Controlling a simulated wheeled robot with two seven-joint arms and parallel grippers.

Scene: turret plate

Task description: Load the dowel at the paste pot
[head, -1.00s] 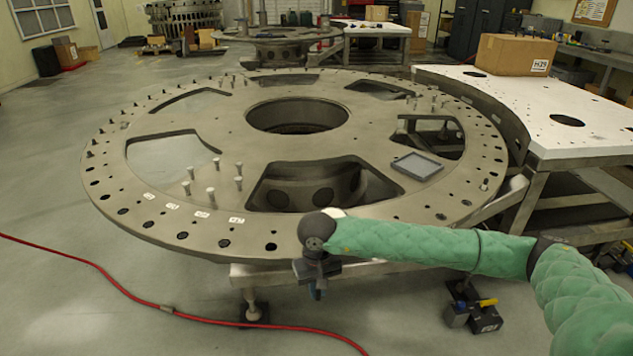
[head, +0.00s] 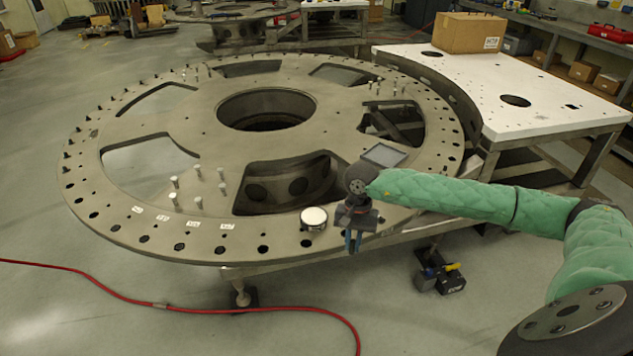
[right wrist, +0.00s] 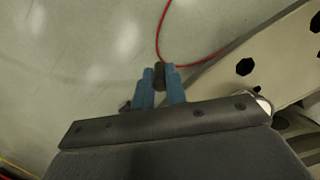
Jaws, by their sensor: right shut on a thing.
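The paste pot (head: 313,218), a short round dark pot with a pale top, stands on the near rim of the big turret plate (head: 285,246). A sliver of the pot (right wrist: 264,104) shows beside my wrist in the right wrist view. My right gripper (head: 353,242) points down at the plate's near edge, just right of the pot and apart from it. Its blue fingers are shut on a short dark dowel (right wrist: 159,76), seen nearly end-on in the right wrist view. The dowel cannot be made out in the head view. My left gripper is not in view.
Several upright pins (head: 198,202) stand on the plate left of the pot. A grey tray (head: 384,155) lies behind my right wrist. A white table (head: 540,118) with a cardboard box (head: 470,33) is at right. A red hose (head: 200,311) crosses the floor in front.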

